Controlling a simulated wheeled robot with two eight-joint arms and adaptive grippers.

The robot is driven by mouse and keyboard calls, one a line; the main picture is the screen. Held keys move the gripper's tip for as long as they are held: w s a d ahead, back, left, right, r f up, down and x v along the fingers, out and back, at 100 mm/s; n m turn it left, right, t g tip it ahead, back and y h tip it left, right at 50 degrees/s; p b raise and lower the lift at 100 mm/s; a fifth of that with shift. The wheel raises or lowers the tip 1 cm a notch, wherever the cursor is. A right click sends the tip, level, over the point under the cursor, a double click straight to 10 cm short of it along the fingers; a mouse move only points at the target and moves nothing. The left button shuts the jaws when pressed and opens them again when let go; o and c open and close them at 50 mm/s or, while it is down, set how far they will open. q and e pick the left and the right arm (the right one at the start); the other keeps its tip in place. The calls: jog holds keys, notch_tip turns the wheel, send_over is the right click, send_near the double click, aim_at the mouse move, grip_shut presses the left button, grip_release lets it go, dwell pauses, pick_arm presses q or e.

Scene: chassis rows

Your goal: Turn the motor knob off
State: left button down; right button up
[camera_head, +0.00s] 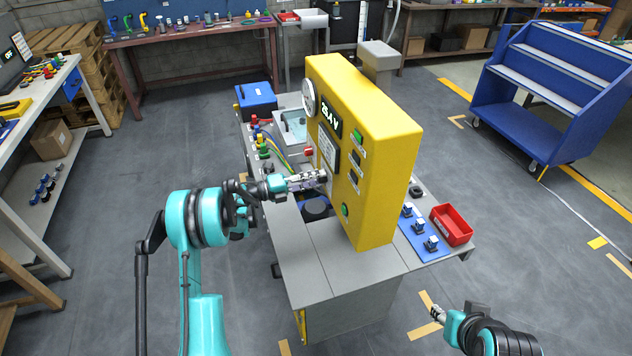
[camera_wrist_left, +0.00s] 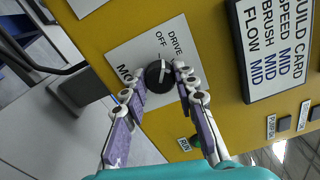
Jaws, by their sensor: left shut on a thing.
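The yellow cabinet (camera_head: 375,150) stands on the grey bench, its panel side facing my left arm. The black motor knob (camera_wrist_left: 157,75) sits on a white plate (camera_wrist_left: 125,52) marked OFF and DRIVE, seen tilted in the left wrist view. A pale pointer mark on it points roughly up in that view, toward the lettering; which word it lines up with is hard to tell. My left gripper (camera_wrist_left: 160,82) is shut on the knob, one finger on each side. In the head view the left gripper (camera_head: 320,178) hides the knob. My right gripper (camera_head: 438,314) is low at the right, away from the cabinet.
A build card (camera_wrist_left: 275,45) and small switches are on the panel near the knob. The cabinet display (camera_head: 331,118) reads about 25.4 V. A red bin (camera_head: 452,225) and a blue plate with small parts stand right of the cabinet. A blue cart (camera_head: 545,95) is farther right.

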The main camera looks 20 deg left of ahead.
pick_arm(q)
jog(key=shift+n+b, duration=0.3)
jog(key=shift+n, duration=0.9)
jog(key=c, duration=1.2)
grip_release()
jog(key=shift+a, duration=0.1)
jog(key=v, duration=1.2)
